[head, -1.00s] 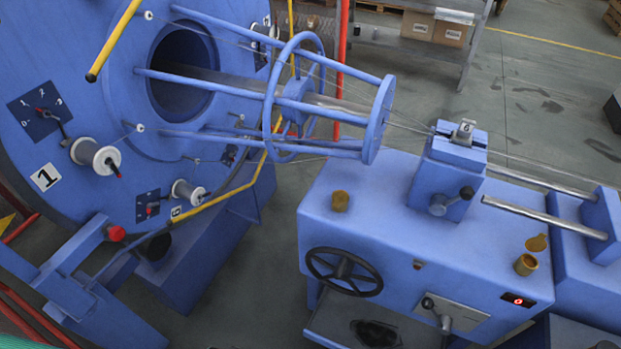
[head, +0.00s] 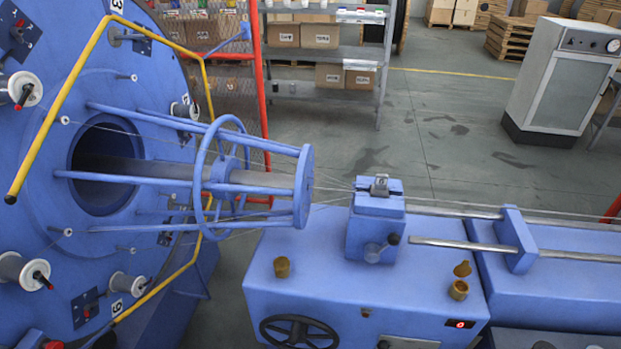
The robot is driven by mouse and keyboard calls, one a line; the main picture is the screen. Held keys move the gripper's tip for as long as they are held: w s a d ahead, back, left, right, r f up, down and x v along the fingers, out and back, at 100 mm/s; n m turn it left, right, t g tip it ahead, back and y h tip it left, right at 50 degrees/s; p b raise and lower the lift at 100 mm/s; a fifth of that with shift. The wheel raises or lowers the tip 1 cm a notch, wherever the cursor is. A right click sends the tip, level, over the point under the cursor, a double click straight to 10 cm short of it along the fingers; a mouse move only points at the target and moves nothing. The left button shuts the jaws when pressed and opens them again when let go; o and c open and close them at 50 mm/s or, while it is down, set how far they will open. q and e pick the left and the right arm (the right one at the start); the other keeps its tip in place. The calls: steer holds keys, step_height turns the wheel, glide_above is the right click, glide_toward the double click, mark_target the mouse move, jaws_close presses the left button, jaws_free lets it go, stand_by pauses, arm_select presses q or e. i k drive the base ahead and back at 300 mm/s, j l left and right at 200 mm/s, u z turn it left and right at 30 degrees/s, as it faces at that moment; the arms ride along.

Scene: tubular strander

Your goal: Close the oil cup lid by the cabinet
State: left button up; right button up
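Two small brown oil cups stand on the blue machine housing (head: 350,290) in the head view. The right oil cup (head: 458,290) is open at the top, and its brown lid (head: 463,268) stands raised at its back edge. The left oil cup (head: 282,267) looks covered on top. A grey cabinet (head: 562,85) stands on the floor at the back right, well behind the housing. Neither of my grippers is in view.
A blue clamp block (head: 375,230) with a knob stands between the cups. Steel rods (head: 465,248) run right from it. A large spool disc (head: 50,120) and yellow bars fill the left.

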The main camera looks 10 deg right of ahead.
mark_target(464, 270)
steer(key=z, duration=1.4)
